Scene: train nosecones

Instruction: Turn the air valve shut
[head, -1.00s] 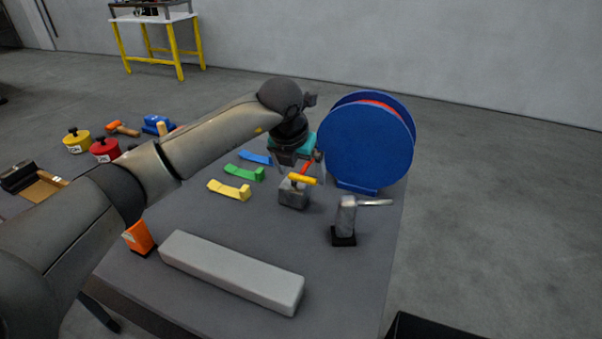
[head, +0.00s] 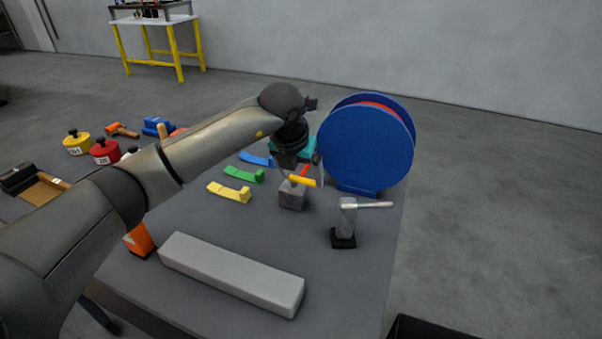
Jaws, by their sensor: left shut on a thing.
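What looks like the air valve is a grey block (head: 292,196) on the dark table, with a yellow bar handle (head: 302,181) on top and a small red part (head: 305,170) just behind it. My left gripper (head: 301,172) comes down over it from behind, pointing down. Its jaws are shut on the valve's handle, though the fingers are small and partly hidden, so the exact contact is unclear. My right gripper is out of view.
A blue reel (head: 365,148) stands close right of the valve. A grey post with a silver lever (head: 345,218) stands in front right. A long grey bar (head: 232,272) lies in front. Green (head: 244,174), yellow (head: 229,192) and blue (head: 256,159) clips lie left.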

